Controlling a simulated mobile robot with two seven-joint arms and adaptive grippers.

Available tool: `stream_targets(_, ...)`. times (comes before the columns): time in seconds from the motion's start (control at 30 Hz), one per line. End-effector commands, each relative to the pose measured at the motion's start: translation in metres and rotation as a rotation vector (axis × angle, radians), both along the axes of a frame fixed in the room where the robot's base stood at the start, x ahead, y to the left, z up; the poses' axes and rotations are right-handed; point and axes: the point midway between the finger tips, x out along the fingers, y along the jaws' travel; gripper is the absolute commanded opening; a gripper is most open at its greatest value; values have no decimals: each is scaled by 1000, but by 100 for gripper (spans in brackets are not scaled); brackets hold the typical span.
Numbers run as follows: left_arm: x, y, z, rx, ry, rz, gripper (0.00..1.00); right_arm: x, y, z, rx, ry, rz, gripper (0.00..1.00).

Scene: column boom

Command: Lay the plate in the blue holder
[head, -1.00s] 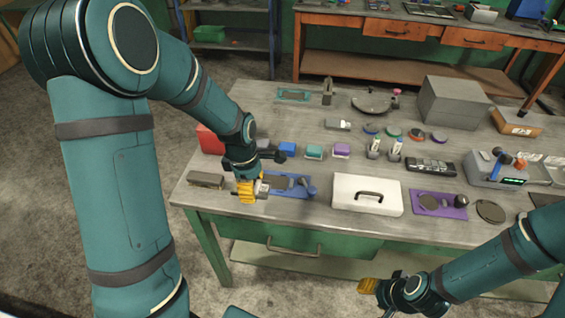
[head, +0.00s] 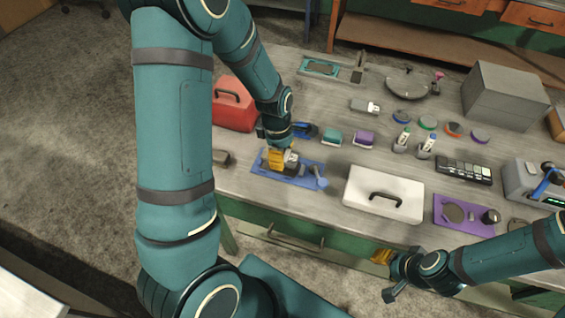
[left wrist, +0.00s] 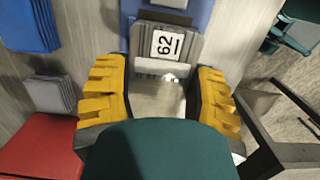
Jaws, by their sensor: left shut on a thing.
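The plate (left wrist: 160,95) is a grey metallic piece between the yellow fingers of my left gripper (left wrist: 160,98), which is shut on it. In the head view my left gripper (head: 279,160) is at the left-middle part of the blue holder (head: 303,181), which lies flat near the table's front edge. A grey block with a white label reading 62 (left wrist: 165,45) stands just beyond the plate in the left wrist view. Whether the plate touches the holder is hidden by the fingers. My right gripper (head: 381,258) is in front of the table; its opening is unclear.
A white case (head: 383,190) stands right of the holder, with a purple tray (head: 455,213) beyond. A red box (head: 234,105) and a small dark block (head: 222,157) are at the left. Blue, teal (head: 331,136) and purple blocks sit behind the holder.

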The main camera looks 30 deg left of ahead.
Motion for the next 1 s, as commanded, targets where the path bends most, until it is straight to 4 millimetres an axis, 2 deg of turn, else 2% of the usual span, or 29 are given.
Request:
stream_targets(0.17, 1, 0, -10, 0, -1, -1, 15, -1, 0, -2, 0, 2, 2, 47)
stream_targets(0.4, 0, 0, -39, 0, 1, 0, 15, -3, 1, -8, 2, 6, 4, 47)
stream_targets(0.77, 1, 0, -42, 0, -2, -1, 15, -3, 1, -9, 2, 6, 6, 47)
stream_targets(0.8, 0, 0, -43, 0, -1, 0, 68, -3, 1, -9, 2, 6, 6, 47)
stream_targets(0.83, 0, 0, -42, 0, -1, 0, 78, -3, 1, -9, 2, 6, 6, 47)
stream_targets(0.87, 0, 0, -42, 0, -1, 0, 87, -3, 1, -9, 2, 6, 6, 47)
stream_targets(1.0, 0, 0, -42, 0, -1, 0, 87, -3, 1, -9, 2, 6, 6, 47)
